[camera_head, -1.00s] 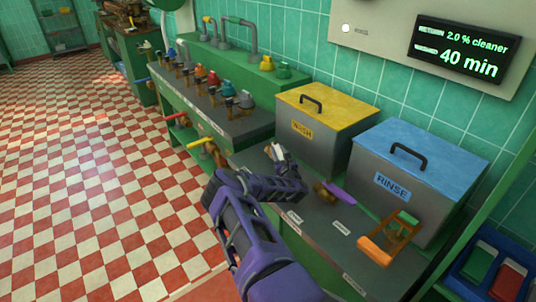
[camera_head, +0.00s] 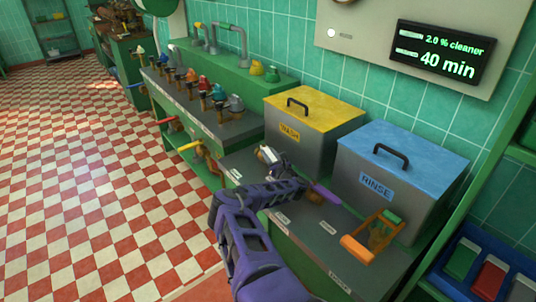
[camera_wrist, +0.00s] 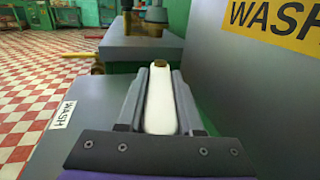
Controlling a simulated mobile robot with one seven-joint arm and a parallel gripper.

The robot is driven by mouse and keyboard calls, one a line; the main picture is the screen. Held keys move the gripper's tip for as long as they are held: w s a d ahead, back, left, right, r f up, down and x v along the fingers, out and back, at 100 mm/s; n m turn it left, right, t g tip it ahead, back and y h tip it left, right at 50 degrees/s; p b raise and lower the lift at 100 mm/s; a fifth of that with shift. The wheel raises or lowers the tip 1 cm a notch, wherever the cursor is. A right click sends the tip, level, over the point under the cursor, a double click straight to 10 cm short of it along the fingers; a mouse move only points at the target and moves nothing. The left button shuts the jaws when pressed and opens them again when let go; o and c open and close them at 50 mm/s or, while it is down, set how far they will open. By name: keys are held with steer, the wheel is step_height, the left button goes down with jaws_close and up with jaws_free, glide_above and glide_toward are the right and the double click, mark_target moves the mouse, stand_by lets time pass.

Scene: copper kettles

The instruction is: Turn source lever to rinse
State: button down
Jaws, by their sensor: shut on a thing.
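My gripper (camera_wrist: 159,85) is shut on a white lever handle (camera_wrist: 160,112), which lies between its two grey fingers in the wrist view. The lever has a brownish end (camera_wrist: 160,64) beyond the fingers. In the head view my gripper (camera_head: 267,155) is in front of the yellow-lidded WASH tank (camera_head: 313,148), and only a little of the white lever shows. A WASH label (camera_wrist: 62,115) lies on the counter to the left of my gripper. The blue-lidded RINSE tank (camera_head: 390,205) stands to the right. The lever's pivot is hidden.
A purple lever (camera_head: 326,193) is right of my gripper. An orange lever (camera_head: 357,250) and a green-tipped lever (camera_head: 390,217) are near the RINSE tank. Several coloured knobs (camera_head: 205,85) line the counter behind. A display (camera_head: 445,54) reads 40 min. Checkered floor is clear at left.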

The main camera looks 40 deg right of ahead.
steer(key=c, duration=0.6)
jaws_free()
steer(key=shift+o, duration=0.2)
steer(key=p+v, duration=0.1)
steer(key=v, duration=1.6)
steer(key=shift+s+a+r, duration=0.1)
steer(key=shift+s, duration=0.05)
